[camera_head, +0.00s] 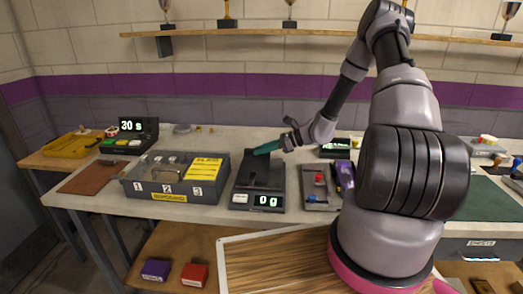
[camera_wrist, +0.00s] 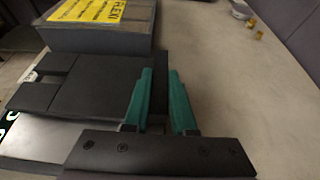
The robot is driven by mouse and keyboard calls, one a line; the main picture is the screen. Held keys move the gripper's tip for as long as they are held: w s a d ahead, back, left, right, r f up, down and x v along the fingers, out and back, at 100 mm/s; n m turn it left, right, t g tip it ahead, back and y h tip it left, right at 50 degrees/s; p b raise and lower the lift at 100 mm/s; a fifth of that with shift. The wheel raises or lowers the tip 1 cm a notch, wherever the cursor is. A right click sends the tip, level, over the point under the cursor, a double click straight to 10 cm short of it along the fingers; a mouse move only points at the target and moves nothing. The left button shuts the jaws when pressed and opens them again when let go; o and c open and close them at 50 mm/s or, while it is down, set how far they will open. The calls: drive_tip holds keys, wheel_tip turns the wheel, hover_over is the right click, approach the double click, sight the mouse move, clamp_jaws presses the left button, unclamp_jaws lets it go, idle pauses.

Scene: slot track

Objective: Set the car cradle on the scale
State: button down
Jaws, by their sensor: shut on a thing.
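The scale (camera_head: 240,197) is a dark box on the bench with a display reading 0 g. A dark flat piece, seemingly the car cradle (camera_head: 262,174), lies on or just over its top; whether it touches is unclear. In the wrist view the dark cradle (camera_wrist: 100,95) spreads to the left of and under the fingers, hard to tell from the scale. My gripper (camera_head: 266,147) is at the scale's far edge.
A grey numbered box (camera_head: 170,195) with a yellow label stands close left of the scale. A 30 s timer (camera_head: 131,126) and a yellow tray (camera_head: 73,145) are farther left. The bench behind the scale is mostly clear.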

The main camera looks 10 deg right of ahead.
drive_tip(key=shift+f, duration=0.5)
drive_tip(key=c, duration=0.7)
unclamp_jaws()
drive_tip(key=shift+o, duration=0.2)
drive_tip(key=v, duration=1.1)
drive_tip(key=s+a+r+n+g+h, duration=0.1)
drive_tip(key=s+a+r+n+h, duration=0.15)
drive_tip(key=r, duration=0.45)
drive_tip(key=s+a+r+n+g+h, duration=0.1)
drive_tip(key=s+r+n+h, duration=0.1)
drive_tip(key=s+r+n, duration=0.35)
drive_tip(key=s+a+r+n+g+h, duration=0.1)
drive_tip(key=s+r+n+h, duration=0.1)
drive_tip(key=r, duration=0.6)
drive_tip(key=s+r+n+t+h, duration=0.4)
drive_tip(key=s+r+n+t, duration=0.2)
drive_tip(key=s+r, duration=0.8)
drive_tip(key=s+n, duration=0.1)
drive_tip(key=s, duration=0.2)
drive_tip(key=shift+d+r+n, duration=0.2)
drive_tip(key=shift+d+n, duration=0.1)
